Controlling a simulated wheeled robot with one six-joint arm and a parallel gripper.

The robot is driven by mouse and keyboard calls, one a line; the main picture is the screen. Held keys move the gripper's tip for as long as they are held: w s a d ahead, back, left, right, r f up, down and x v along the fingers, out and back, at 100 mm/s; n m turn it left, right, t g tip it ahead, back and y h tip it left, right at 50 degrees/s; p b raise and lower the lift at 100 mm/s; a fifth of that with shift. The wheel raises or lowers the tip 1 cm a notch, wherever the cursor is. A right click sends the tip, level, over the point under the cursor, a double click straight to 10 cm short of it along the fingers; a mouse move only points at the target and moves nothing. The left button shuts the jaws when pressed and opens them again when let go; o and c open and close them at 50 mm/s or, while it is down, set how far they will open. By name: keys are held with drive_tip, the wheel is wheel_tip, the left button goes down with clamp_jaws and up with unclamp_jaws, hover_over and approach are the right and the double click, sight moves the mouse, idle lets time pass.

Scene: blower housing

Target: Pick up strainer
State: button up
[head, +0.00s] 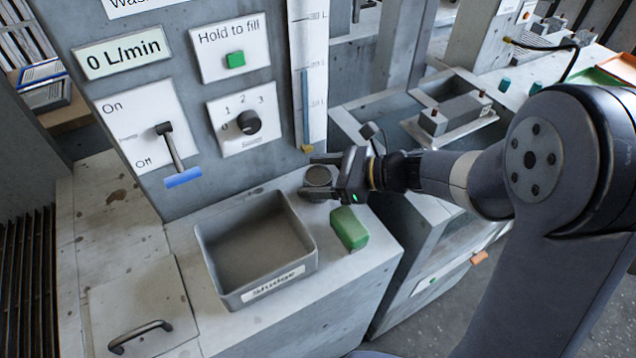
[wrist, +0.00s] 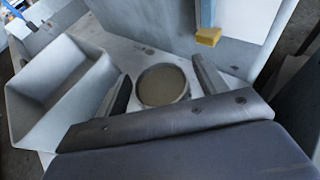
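The strainer (head: 318,178) is a small round grey disc with a raised rim. It sits on the light counter top, between the grey bin and the panel. In the wrist view the strainer (wrist: 162,85) lies between the two fingers of my gripper (wrist: 160,86). The fingers are apart, with a gap visible on each side of the strainer. In the head view my gripper (head: 325,175) reaches in from the right at the strainer. I cannot tell how high the fingertips are above the counter.
A labelled grey bin (head: 298,282) stands left of the strainer. A green block (head: 349,229) lies just in front of my gripper. The upright panel with a lever (head: 172,148) and a knob (head: 248,122) rises behind. A yellow-tipped gauge (head: 308,148) stands close behind the strainer.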

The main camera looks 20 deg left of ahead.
drive_tip(key=c, duration=0.9)
drive_tip(key=shift+r, duration=0.15)
